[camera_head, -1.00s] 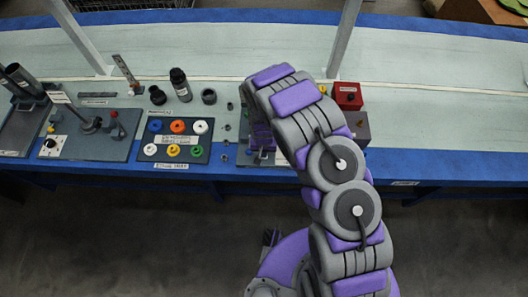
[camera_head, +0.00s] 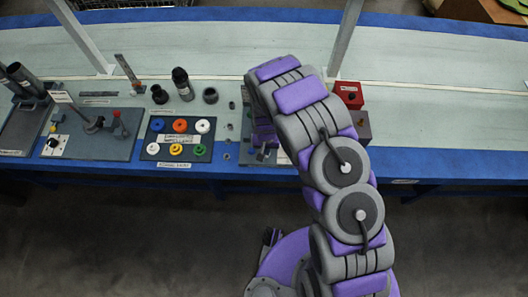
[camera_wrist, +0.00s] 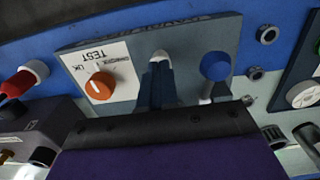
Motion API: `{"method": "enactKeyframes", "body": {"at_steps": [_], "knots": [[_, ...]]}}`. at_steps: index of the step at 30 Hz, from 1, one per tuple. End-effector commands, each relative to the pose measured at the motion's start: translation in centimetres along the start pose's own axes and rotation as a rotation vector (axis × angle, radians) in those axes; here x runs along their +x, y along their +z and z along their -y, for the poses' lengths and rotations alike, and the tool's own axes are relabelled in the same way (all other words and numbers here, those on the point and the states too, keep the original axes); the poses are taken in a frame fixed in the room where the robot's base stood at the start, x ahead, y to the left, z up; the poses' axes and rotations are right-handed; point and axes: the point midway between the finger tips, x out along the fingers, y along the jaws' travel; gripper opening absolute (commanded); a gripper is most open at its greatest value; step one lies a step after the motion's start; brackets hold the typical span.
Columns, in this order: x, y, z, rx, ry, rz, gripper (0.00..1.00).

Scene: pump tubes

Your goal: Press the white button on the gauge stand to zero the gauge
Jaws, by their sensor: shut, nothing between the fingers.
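In the wrist view, my gripper (camera_wrist: 160,80) reaches out as a narrow grey shape over a grey panel (camera_wrist: 125,62). Its fingers are shut and empty. The tip looks pale, and I cannot tell whether that is the finger or something behind it. The panel carries a white plate marked TEST with an orange knob (camera_wrist: 99,86) on the left. A blue round knob (camera_wrist: 215,66) on a pale stem stands to the right. I cannot clearly make out the white button. In the head view, my arm covers much of this grey panel (camera_head: 246,157).
In the head view, a ring tray (camera_head: 178,137) lies left of my gripper. A red box (camera_head: 349,95) stands to the right, past my arm. Further left is a panel with a post (camera_head: 93,124). The right bench is clear.

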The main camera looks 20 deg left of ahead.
Motion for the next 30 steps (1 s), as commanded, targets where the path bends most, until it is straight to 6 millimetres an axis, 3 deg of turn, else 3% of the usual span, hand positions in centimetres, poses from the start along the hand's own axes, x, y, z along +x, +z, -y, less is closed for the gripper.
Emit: {"method": "enactKeyframes", "body": {"at_steps": [1, 6, 12, 17, 30], "knots": [[-1.5, -0.1, 0.1, -0.001, -0.002, -0.006, 0.0], [-5.5, -0.4, 0.1, -0.001, -0.007, -0.018, 0.0], [-9.2, -0.5, 0.1, -0.002, -0.008, -0.022, 0.0], [-10.0, -0.6, 0.2, -0.001, -0.006, -0.021, 0.0], [-10.1, -0.6, 0.2, -0.001, -0.008, -0.023, 0.0]]}}
